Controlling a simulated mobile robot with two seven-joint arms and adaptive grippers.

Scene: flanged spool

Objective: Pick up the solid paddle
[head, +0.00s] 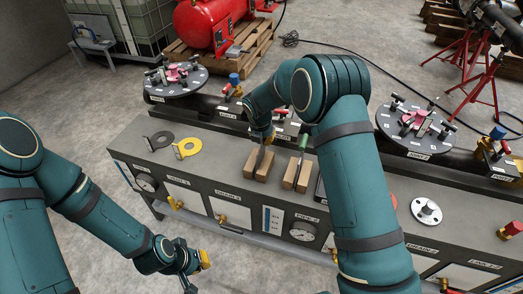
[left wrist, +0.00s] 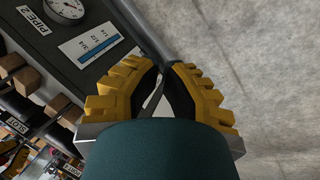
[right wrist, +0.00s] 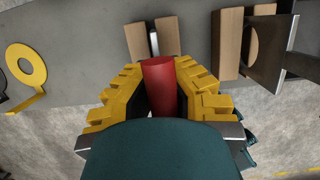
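The paddle with the red handle (right wrist: 160,82) is between the yellow fingers of my right gripper (right wrist: 160,75), which look closed on the handle. Its thin steel plate (right wrist: 153,42) stands upright in a slotted wooden block (right wrist: 139,40); whether the plate is solid is hidden. In the head view my right gripper (head: 264,137) is over the left wooden block (head: 250,166). A second paddle with a green handle (head: 304,141) stands in the right block (head: 291,182); its plate (right wrist: 285,60) seems to have a hole. My left gripper (head: 195,262) is empty, fingertips nearly together, in front of the bench.
The grey bench (head: 225,150) carries a black ring (head: 160,141) and a yellow ring (head: 187,148) left of the blocks. A flanged disc (head: 426,211) lies to the right. Black flanges (head: 176,83) on pipework stand behind. Gauges and valves line the front.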

